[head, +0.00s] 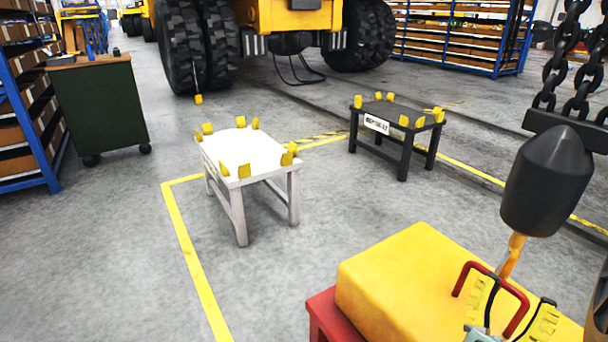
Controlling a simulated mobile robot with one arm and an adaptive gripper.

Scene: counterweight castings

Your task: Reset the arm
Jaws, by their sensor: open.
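What looks like my gripper (512,306) is at the bottom right, over the top of a big yellow block (400,270). Its two dark, thin fingers with ridged yellow pads stand apart, so it is open. A red loop handle (505,287) shows between and behind the fingers. I cannot tell whether the fingers touch the handle. The lower part of the gripper is cut off by the frame. A dark, pointed cylinder with an orange hook-like rod (545,183) is just above it and hides part of the block.
The block rests on a red support (328,318). Heavy chains with a dark bar (562,128) hang at the upper right. A white table (240,152) and a black table (395,112) carry yellow pieces along their edges. A green cabinet (100,105) stands left. Open floor lies front left.

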